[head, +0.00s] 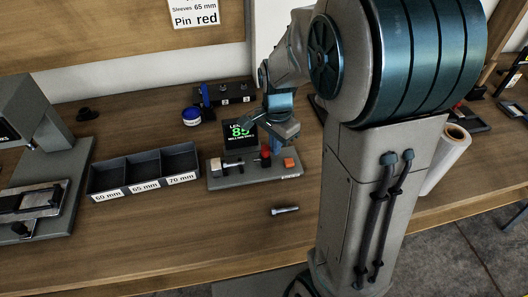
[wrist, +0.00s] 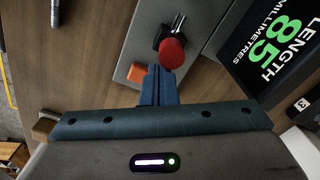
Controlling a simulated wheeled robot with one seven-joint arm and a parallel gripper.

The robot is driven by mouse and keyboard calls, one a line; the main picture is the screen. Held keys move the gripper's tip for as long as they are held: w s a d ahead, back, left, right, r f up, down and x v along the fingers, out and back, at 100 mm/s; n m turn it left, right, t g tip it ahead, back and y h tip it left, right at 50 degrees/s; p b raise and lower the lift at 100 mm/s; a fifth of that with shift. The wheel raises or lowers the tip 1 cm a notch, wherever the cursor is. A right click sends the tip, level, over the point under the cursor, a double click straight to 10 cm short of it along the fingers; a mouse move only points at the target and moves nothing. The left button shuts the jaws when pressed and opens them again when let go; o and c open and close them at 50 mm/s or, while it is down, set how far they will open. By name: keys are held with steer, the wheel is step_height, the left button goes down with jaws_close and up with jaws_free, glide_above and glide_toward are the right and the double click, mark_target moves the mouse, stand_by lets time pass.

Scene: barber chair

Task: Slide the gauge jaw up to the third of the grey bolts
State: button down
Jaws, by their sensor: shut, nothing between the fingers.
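The length gauge has a grey base (head: 222,181) and a black display (head: 241,136) whose green figure reads 85. A red knob (head: 265,152) stands on the gauge's dark sliding jaw; the knob (wrist: 173,52) and black jaw part (wrist: 163,34) also show in the wrist view. A pale rod-like piece (head: 232,163) lies on the gauge left of the knob; I cannot tell if it is a bolt. One grey bolt (head: 285,210) lies on the bench in front. My gripper (wrist: 158,75) is shut and empty, its fingertips close beside the knob; contact is unclear.
An orange block (head: 289,163) sits at the gauge's right end. A three-compartment tray (head: 145,188), labelled 60, 65 and 70 mm, stands to the left. A dark block (head: 222,94) and blue-white tub (head: 191,116) are behind. The front bench is mostly clear.

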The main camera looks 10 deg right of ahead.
steer(key=shift+a+p, duration=0.3)
steer(key=shift+a, duration=1.1)
steer(key=shift+d, duration=0.1)
stand_by(0.4)
steer(key=shift+d+r, duration=0.1)
steer(key=shift+d, duration=0.4)
step_height(320, 180, up, 8)
steer(key=p, duration=0.7)
